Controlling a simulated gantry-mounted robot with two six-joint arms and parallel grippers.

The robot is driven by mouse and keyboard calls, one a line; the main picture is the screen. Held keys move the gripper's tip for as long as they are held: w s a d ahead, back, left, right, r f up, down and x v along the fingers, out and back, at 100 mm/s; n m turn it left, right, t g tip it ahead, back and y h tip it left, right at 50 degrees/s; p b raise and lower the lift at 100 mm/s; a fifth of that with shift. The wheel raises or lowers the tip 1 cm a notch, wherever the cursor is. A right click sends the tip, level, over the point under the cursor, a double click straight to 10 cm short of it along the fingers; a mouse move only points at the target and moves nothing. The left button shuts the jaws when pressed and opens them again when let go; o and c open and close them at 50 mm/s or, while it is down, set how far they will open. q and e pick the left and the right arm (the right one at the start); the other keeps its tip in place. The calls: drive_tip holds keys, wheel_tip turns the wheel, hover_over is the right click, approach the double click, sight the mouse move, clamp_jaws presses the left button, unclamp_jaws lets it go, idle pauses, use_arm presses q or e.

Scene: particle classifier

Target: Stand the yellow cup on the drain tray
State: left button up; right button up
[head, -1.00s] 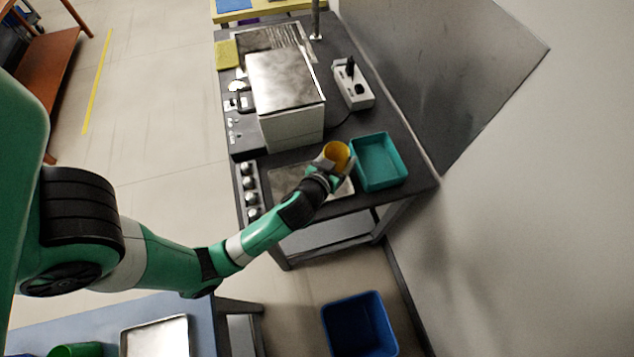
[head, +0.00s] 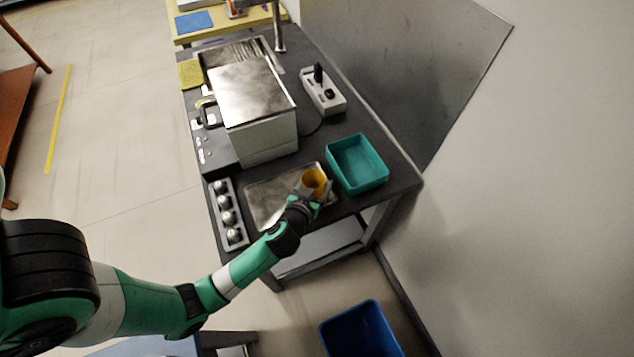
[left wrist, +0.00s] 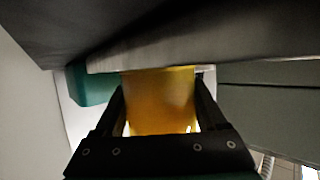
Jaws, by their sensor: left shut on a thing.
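My left gripper (head: 318,192) is shut on the yellow cup (head: 314,180), which is upright with its open mouth up. The cup is over the right end of a flat grey metal tray (head: 265,203), seemingly the drain tray, at the near end of the dark bench. In the left wrist view the yellow cup (left wrist: 158,100) fills the space between the fingers, and its base meets or nearly meets the pale tray edge (left wrist: 105,64). I cannot tell whether it touches. My right gripper is not in view.
A teal bin (head: 345,183) stands just right of the cup. A row of round knobs (head: 228,216) lies left of the tray. A blue bin (head: 362,330) is below.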

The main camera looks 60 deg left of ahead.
use_arm(q)
drive_tip(key=o, duration=1.2)
drive_tip(key=shift+f, duration=0.1)
drive_tip(key=shift+c, duration=0.2)
drive_tip(key=o, duration=0.3)
drive_tip(key=shift+s, duration=0.15)
drive_tip(key=shift+o, duration=0.2)
drive_tip(key=shift+f, duration=0.1)
drive_tip(key=shift+d+r+p, duration=0.1)
drive_tip(key=shift+r+p, duration=0.25)
drive_tip(key=v, duration=0.2)
drive_tip(key=p+v, duration=0.1)
drive_tip(key=v, duration=0.2)
drive_tip(key=p+v, duration=0.1)
drive_tip(key=v, duration=0.2)
drive_tip(key=shift+d+r, duration=0.15)
drive_tip(key=shift+r, duration=0.2)
drive_tip(key=p+v, duration=0.3)
drive_tip(key=p, duration=0.2)
drive_tip(key=shift+s, duration=0.1)
drive_tip(key=shift+s+d+f, duration=0.1)
drive_tip(key=shift+f, duration=0.1)
